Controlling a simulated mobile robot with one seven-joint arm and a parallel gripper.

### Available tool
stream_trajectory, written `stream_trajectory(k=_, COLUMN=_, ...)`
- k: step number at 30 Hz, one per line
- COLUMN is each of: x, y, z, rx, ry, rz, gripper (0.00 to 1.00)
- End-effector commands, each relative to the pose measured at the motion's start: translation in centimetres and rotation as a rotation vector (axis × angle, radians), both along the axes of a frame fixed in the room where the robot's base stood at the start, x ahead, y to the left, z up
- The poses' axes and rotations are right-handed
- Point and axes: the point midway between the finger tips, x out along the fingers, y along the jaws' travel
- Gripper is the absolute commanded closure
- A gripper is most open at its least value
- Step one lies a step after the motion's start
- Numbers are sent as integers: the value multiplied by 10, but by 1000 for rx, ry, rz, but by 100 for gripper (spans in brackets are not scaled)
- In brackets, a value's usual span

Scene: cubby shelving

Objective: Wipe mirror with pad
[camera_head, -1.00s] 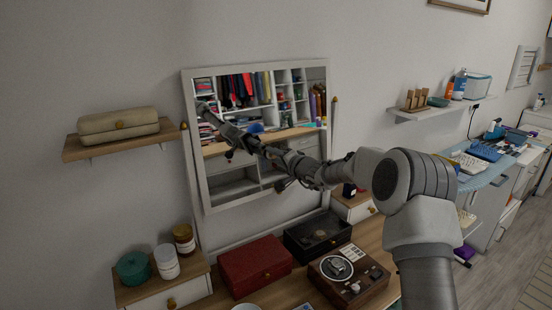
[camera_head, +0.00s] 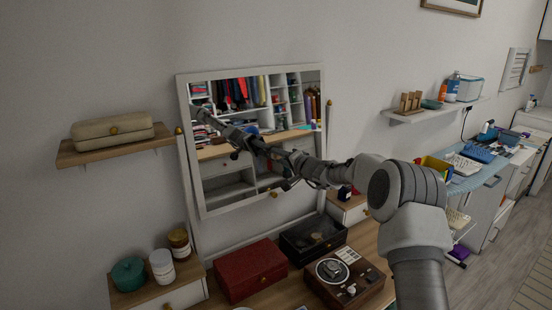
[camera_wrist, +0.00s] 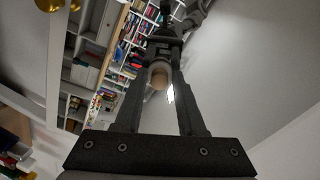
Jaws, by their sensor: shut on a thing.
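The mirror (camera_head: 222,170) is a tilted rectangle in a pale frame, standing above the desk in the head view. It reflects shelves, clothes and my arm. My gripper (camera_head: 274,158) is in front of its lower right part, close to the glass. In the wrist view my gripper (camera_wrist: 159,74) is shut on a small round tan thing, which I take to be the pad (camera_wrist: 159,79). Most of the pad is hidden between the dark fingers. The mirror (camera_wrist: 225,75) fills much of the wrist view, and the gripper's reflection meets the fingertips. I cannot tell whether the pad touches the glass.
A red box (camera_head: 249,271), a black box (camera_head: 312,237) and a record player (camera_head: 343,280) stand on the desk below. Jars (camera_head: 162,266) stand at the left. A wall shelf (camera_head: 72,158) holds a beige case (camera_head: 112,131). Another shelf (camera_head: 400,117) is at the right.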

Motion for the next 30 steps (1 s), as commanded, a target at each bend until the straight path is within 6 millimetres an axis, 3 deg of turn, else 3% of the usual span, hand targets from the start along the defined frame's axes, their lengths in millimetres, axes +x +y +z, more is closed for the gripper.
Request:
stream_trajectory(k=14, x=23, y=-29, z=0, rx=0, ry=0, rz=-2, gripper=100)
stream_trajectory(k=30, x=21, y=-28, z=-3, rx=0, ry=-1, rz=1, gripper=100)
